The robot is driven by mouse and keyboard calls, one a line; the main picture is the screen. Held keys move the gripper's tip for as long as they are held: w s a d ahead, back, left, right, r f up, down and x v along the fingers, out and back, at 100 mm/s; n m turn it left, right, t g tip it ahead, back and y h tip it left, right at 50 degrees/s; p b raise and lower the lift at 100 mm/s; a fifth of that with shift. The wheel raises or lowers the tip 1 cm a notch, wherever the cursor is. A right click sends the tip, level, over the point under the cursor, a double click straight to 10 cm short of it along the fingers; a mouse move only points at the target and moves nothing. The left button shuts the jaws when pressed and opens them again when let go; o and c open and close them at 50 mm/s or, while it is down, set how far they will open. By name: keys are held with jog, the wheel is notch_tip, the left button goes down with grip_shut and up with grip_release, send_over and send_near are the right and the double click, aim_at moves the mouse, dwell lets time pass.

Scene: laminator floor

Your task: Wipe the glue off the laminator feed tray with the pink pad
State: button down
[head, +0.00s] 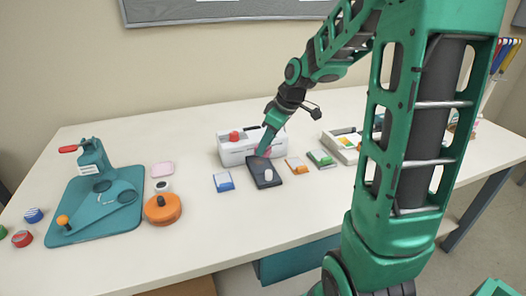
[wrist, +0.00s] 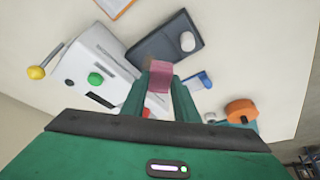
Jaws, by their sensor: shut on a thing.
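My gripper (head: 264,152) is shut on a pink pad (wrist: 158,76), which sits between the fingertips in the wrist view. In the head view the pad (head: 266,153) is partly hidden by the fingers. The white laminator (head: 252,148) stands on the table, with its dark feed tray (head: 258,182) in front. The tray also shows in the wrist view (wrist: 165,48). A whitish oval patch (head: 268,174), which looks like the glue, is on the tray's front part. The pad is at the tray's laminator end, apart from the patch; I cannot tell whether it touches the tray.
A blue-and-white item (head: 223,182) lies left of the tray; orange (head: 297,165) and green (head: 321,158) ones lie right. A bin (head: 346,153) stands further right. An orange round item (head: 163,209), a pink piece (head: 162,169) and a teal board (head: 70,220) are left.

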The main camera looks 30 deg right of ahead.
jog(key=shift+r, duration=0.35)
jog(key=shift+r, duration=1.45)
